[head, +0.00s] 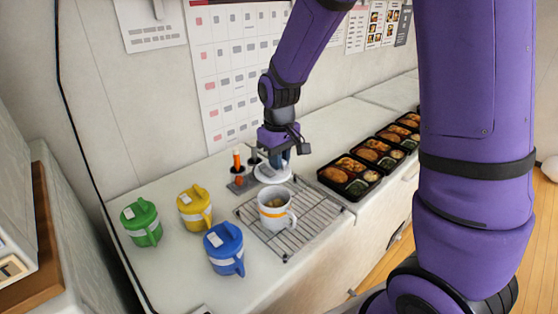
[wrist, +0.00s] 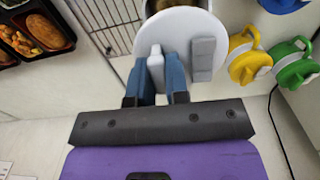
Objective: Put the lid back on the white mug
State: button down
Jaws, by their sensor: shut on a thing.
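The white mug (head: 273,219) with an orange band stands upright and uncovered on a wire rack (head: 306,236), with brownish contents inside. My gripper (head: 279,164) is just behind the mug in the head view, its blue fingers shut on the raised grip of the white lid (head: 266,175). In the wrist view the round lid (wrist: 196,30), with a grey block on top, sits between my gripper (wrist: 160,72) and the mug (wrist: 150,8). The lid hides most of the mug there. The lid's height above the counter is hard to tell.
A blue mug (head: 226,266), a yellow mug (head: 196,219) and a green mug (head: 149,236), all lidded, stand left of the rack. Several black bento trays (head: 349,174) line the right. An orange-handled tool (head: 237,162) stands behind, near my gripper. The wall is close behind.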

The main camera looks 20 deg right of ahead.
jog(key=shift+s+a+f, duration=0.1)
jog(key=shift+s+f, duration=0.1)
jog(key=shift+s, duration=0.3)
jog(key=shift+f, duration=3.05)
jog(key=shift+f, duration=0.15)
jog(key=c, duration=0.6)
grip_release()
jog(key=shift+o, duration=0.2)
jog(key=shift+r, duration=3.55)
